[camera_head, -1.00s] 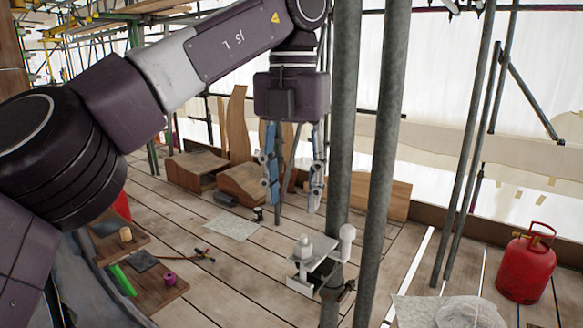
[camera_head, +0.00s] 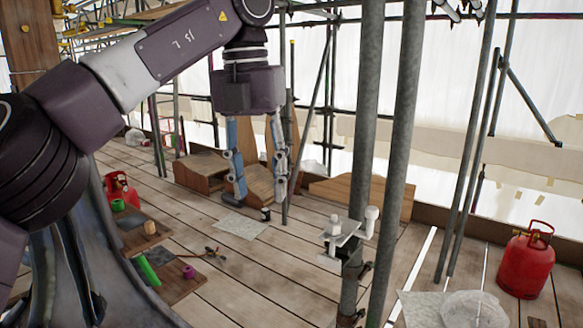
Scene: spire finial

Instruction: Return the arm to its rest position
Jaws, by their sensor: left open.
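My left gripper (camera_head: 260,200) hangs from the left arm at the upper middle of the head view. Its fingers point down, are spread apart, and hold nothing. In the picture it is left of two grey upright scaffold tubes. A small white bracket stand (camera_head: 340,243) with a knob and a rounded post is fixed by the nearer tube, below and right of the gripper. My right gripper is not in view.
Upright scaffold tubes (camera_head: 400,160) stand right of the gripper. Wooden boxes (camera_head: 203,172) stand behind it on the plank floor. A red gas cylinder (camera_head: 526,262) is at right. A board (camera_head: 181,268) with a green roll and purple spool lies at lower left. Open planks lie between.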

